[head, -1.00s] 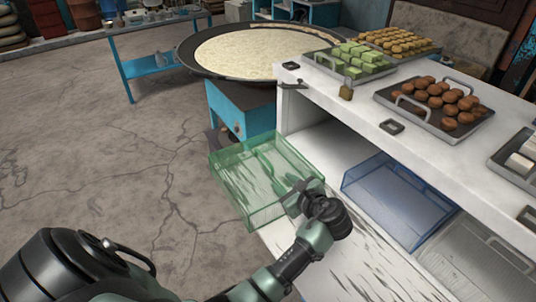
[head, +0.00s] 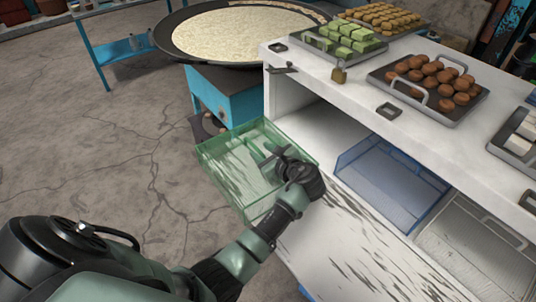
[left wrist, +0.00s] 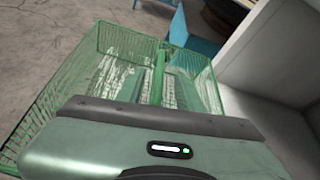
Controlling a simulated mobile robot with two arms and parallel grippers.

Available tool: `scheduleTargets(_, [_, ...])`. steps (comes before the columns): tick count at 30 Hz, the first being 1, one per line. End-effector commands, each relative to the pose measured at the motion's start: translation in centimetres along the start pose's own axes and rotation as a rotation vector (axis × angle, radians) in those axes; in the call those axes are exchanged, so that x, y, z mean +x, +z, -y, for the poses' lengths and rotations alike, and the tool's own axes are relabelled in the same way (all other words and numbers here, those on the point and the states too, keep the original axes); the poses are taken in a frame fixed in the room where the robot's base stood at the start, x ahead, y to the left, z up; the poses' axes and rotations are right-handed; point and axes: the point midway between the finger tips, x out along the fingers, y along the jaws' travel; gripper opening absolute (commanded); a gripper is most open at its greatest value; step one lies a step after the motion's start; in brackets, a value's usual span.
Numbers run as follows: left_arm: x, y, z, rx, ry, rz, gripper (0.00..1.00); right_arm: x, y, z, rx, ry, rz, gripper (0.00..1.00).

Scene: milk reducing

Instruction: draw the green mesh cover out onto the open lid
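The green mesh cover (head: 222,170) is a see-through, shallow box shape at the left end of the open lid (head: 350,245), a scratched white board. In the head view it reaches past the lid's left edge over the floor. It also fills much of the left wrist view (left wrist: 85,85), with a green upright bar near its middle. My left gripper (head: 272,157) is over the right part of the cover. Its wrist hides the cover's right side, and the fingers are too unclear to tell their opening or any contact. My right gripper is not in view.
Trays of food stand on the counter. A large pan (head: 235,35) sits on a blue stand behind.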

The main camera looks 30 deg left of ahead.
Motion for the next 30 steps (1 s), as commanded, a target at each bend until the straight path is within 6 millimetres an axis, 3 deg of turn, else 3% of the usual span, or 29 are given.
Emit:
scheduleTargets(7, [3.0, 0.1, 0.0, 0.0, 0.001, 0.001, 0.36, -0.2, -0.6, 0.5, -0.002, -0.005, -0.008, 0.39])
scheduleTargets(18, [3.6, 0.0, 0.0, -0.001, 0.0, 0.0, 0.36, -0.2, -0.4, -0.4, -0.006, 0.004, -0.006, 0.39])
scheduleTargets(19, [3.6, 0.0, 0.0, -0.001, 0.0, 0.0, 0.33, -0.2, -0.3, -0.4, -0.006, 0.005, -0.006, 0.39])
scheduleTargets(23, [3.6, 0.0, 0.0, -0.001, 0.0, 0.0, 0.0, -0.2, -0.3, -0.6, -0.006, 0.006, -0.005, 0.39])
scheduleTargets(30, [3.5, 0.0, 0.0, -0.001, 0.0, 0.0, 0.0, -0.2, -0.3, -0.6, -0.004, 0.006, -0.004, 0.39])
